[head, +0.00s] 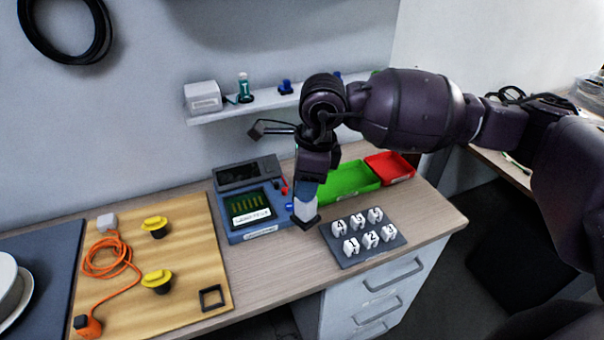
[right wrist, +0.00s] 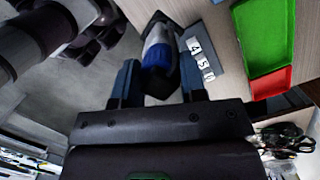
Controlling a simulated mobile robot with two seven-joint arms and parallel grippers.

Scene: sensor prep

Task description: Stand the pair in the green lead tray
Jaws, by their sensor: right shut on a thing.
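My right gripper (head: 307,192) is shut on a pale cylinder with a blue part and a dark, square-looking foot (head: 305,222). This held piece also shows between the blue fingers in the right wrist view (right wrist: 158,55). It is in front of the blue meter's right side; I cannot tell whether its foot touches the bench. The green tray (head: 350,178) lies behind and to the right of the gripper, partly hidden by my arm. Its visible floor looks empty. It also shows in the right wrist view (right wrist: 264,35). My left gripper is out of view.
A red tray (head: 390,166) adjoins the green one. A grey plate with several numbered white pieces (head: 345,259) lies right of the held piece. The blue meter (head: 235,228) stands left. A wooden board (head: 190,280) holds yellow knobs and an orange cable. A shelf (head: 220,115) holds small items.

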